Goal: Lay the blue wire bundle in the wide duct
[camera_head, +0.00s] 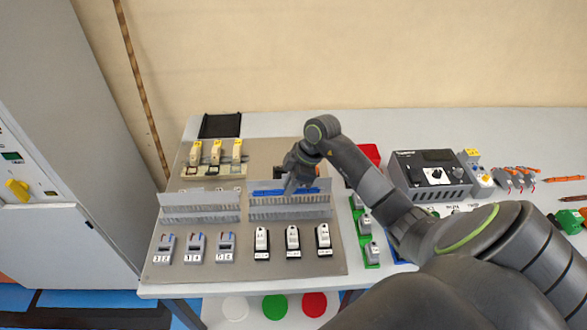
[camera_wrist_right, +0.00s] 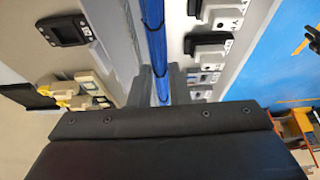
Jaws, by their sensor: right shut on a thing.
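The blue wire bundle (camera_head: 266,191) is a long straight blue strand with dark bands. In the right wrist view the bundle (camera_wrist_right: 154,35) runs between the two fingers of my right gripper (camera_wrist_right: 162,88), which is shut on it. In the head view my right gripper (camera_head: 291,187) points down over the wide grey slotted duct (camera_head: 290,212). The bundle lies along this duct, between its front and back walls as seen from the head. I cannot tell whether it rests on the duct floor. My left gripper is not in view.
A second slotted duct (camera_head: 201,214) stands to the left on the grey panel (camera_head: 210,277). White-and-black devices (camera_head: 293,239) and grey terminals (camera_head: 196,247) stand in front; yellow-topped devices (camera_head: 216,153) stand behind. A black control unit (camera_head: 432,173) stands to the right.

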